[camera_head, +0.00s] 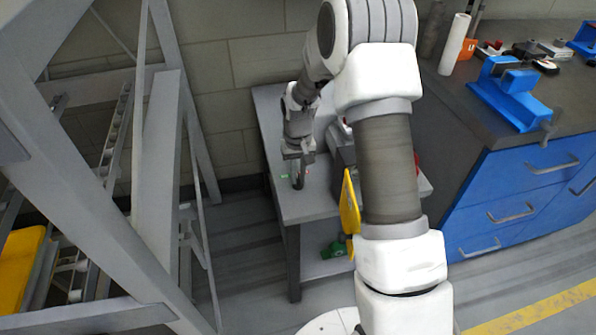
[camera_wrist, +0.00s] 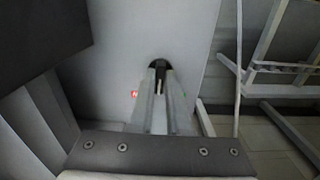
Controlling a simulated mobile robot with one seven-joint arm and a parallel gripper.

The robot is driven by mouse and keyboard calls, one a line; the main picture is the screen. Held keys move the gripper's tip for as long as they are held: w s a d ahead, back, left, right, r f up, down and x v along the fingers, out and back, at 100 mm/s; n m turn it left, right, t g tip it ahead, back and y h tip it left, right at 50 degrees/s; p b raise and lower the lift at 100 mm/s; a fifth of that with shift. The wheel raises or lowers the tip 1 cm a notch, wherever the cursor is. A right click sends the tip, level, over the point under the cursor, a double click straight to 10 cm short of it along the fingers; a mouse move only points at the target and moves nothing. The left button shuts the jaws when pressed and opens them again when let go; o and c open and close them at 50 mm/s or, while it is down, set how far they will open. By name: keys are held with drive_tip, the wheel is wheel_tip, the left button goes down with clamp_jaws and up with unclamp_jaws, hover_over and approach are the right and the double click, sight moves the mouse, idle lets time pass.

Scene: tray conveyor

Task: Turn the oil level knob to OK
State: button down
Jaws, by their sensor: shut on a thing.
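The oil level knob (camera_wrist: 160,64) is a dark round knob on the grey panel (camera_wrist: 185,40) in the wrist view. My gripper (camera_wrist: 160,90) is shut on it, with a finger on either side. A small light mark shows between the fingers; I cannot tell clearly which way the knob points. In the head view my gripper (camera_head: 298,178) reaches down to the grey table top, hiding most of the knob.
The grey table (camera_head: 310,205) stands against the wall, with a yellow part (camera_head: 349,203) near its front edge and a green object (camera_head: 334,249) on its lower shelf. A metal frame (camera_head: 160,150) stands left. A blue workbench (camera_head: 520,195) with a vise (camera_head: 510,95) stands right.

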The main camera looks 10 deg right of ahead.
sight(298, 179)
drive_tip(key=n+p, duration=0.1)
drive_tip(key=n, duration=0.3)
drive_tip(key=shift+r+n+p, duration=0.1)
drive_tip(key=shift+n+p, duration=0.2)
drive_tip(key=shift+p, duration=0.05)
drive_tip(key=n+p, duration=0.1)
drive_tip(key=n, duration=0.3)
drive_tip(key=shift+n+p, duration=0.3)
drive_tip(key=shift+p, duration=0.1)
drive_tip(key=c, duration=0.9)
unclamp_jaws()
wheel_tip(298, 179, up, 17)
drive_tip(key=p, duration=0.3)
drive_tip(key=shift+r+p, duration=0.1)
drive_tip(key=shift+p, duration=0.3)
